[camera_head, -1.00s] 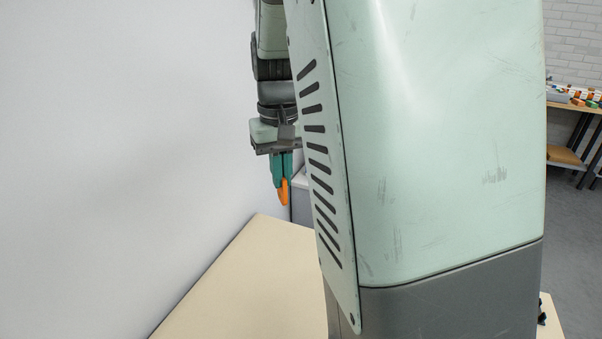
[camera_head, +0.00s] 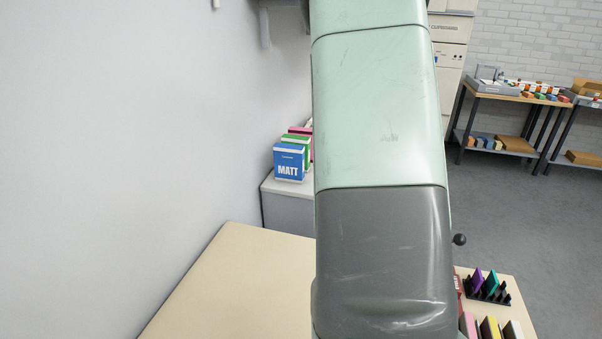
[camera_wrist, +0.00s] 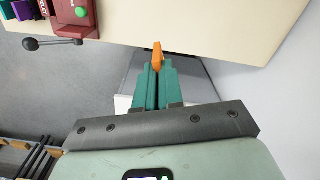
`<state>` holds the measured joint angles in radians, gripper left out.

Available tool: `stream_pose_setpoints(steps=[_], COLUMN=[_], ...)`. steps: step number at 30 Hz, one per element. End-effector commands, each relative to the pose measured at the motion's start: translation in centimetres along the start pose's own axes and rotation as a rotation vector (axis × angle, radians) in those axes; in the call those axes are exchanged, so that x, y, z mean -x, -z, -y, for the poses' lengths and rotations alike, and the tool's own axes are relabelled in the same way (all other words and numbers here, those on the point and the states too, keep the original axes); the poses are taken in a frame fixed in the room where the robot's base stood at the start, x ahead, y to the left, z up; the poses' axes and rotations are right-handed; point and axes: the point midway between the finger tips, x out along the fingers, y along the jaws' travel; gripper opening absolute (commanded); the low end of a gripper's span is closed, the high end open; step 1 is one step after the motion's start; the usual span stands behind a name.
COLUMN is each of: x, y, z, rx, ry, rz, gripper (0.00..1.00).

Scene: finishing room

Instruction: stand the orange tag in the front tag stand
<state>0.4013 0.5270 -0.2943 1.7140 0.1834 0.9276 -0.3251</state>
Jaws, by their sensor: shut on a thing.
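My gripper (camera_wrist: 156,72) has teal fingers and is shut on the orange tag (camera_wrist: 157,55) in the wrist view. The tag sticks out past the fingertips, over or near the edge of the cream table. In the head view my arm hides both gripper and tag. A black rack (camera_head: 501,297) at the lower right of the head view holds a purple tag (camera_head: 477,281) and a teal tag (camera_head: 492,283). Pink, yellow and dark upright pieces stand nearer, cut off by the frame. I cannot tell which holder is the front tag stand.
The cream table (camera_head: 235,280) is bare at left, along the wall. A red device (camera_wrist: 75,12) with a ball-ended lever (camera_wrist: 50,42) stands near the rack. A grey cabinet (camera_head: 285,208) carries blue, green and pink boxes. Shelves stand far right.

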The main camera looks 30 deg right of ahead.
Motion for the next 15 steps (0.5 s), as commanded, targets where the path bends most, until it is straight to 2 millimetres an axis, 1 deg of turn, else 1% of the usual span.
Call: stream_pose_setpoints(steps=[1, 2, 3, 5, 6, 8, 9, 11, 12, 14, 15], x=[-0.9, -1.4, -1.9, -2.9, -3.5, -4.4, -5.0, -6.0, -6.6, -7.6, -8.2], y=[0.1, 0.1, 0.1, -0.1, -0.4, -0.9, -1.4, -2.2, -2.8, -3.9, -4.7], z=[-2.9, -4.3, -6.2, -9.1, -11.0, -13.7, -15.6, -18.3, -20.1, -22.7, -24.4], rx=[-0.048, -0.071, -0.101, -0.145, -0.174, -0.217, -0.245, -0.285, -0.313, -0.353, -0.378], ry=[-0.001, -0.001, 0.000, -0.001, -0.001, 0.000, 0.000, 0.000, 0.000, 0.000, 0.000], rz=[0.003, 0.004, 0.003, 0.003, 0.003, 0.004, 0.003, 0.003, 0.003, 0.003, 0.002], gripper=[0.00, 0.00, 0.00, 0.00, 0.00, 0.00, 0.00, 0.00, 0.00, 0.00, 0.00])
